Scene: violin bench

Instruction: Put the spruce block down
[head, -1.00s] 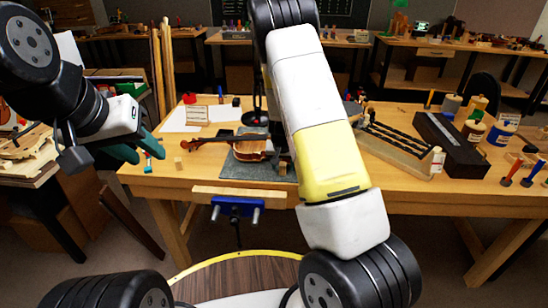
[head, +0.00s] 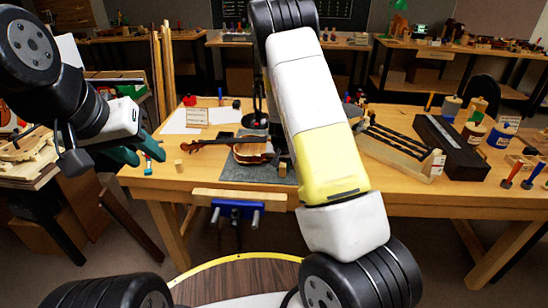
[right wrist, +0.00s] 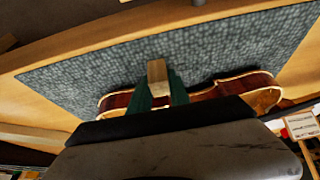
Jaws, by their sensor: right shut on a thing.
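The spruce block (right wrist: 157,70) is a small pale wooden piece in the right wrist view. It sits between the green fingers of my right gripper (right wrist: 159,88), which is shut on it. Grey mat (right wrist: 215,45) shows behind the block; I cannot tell whether the block touches it. A violin (right wrist: 262,90) lies on the mat beside the fingers, and it also shows in the head view (head: 250,151). In the head view my right arm hides most of the right gripper. My left gripper (head: 136,150) is open with green fingers at the left end of the bench.
A small pale block (head: 179,164) stands on the bench (head: 165,183) left of the mat. A blue vise (head: 237,208) is on the front edge. A rack with dark rods (head: 400,150), a dark box (head: 452,148) and jars (head: 500,136) stand at right.

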